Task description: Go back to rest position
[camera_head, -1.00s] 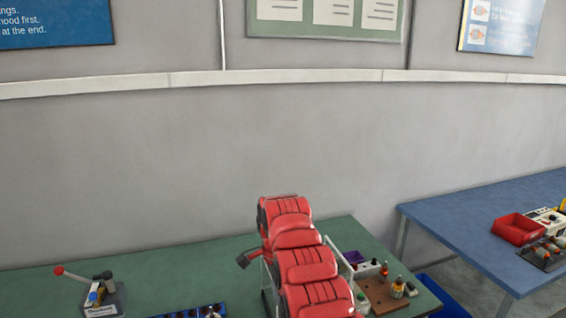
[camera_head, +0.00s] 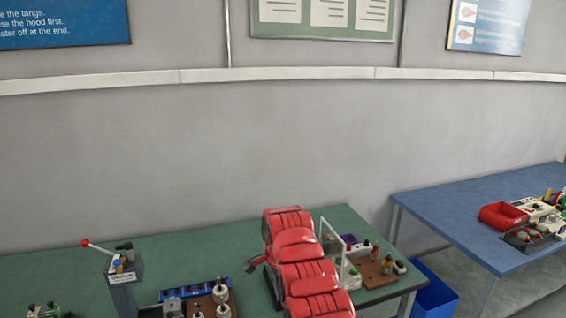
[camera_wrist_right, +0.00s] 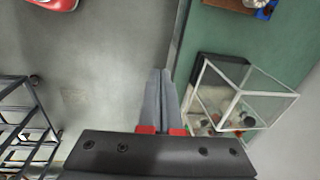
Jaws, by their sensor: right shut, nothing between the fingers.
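My right gripper (camera_wrist_right: 160,76) is shut and empty in the right wrist view. Its two grey fingers lie side by side, past the front edge of the green bench (camera_wrist_right: 215,45), with grey floor to the left of them. A clear-walled case (camera_wrist_right: 243,92) on the bench is just to the right of the fingers, apart from them as far as I can tell. In the head view my red arm reaches up in front of the green bench (camera_head: 70,270) and hides part of it. My left gripper is not in view.
A grey lever press (camera_head: 122,280), a blue rack (camera_head: 190,291) and a wooden tray with small bottles (camera_head: 375,270) stand on the green bench. A blue bin (camera_head: 436,290) is on the floor. A blue table (camera_head: 450,215) with a red tray (camera_head: 503,216) stands right.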

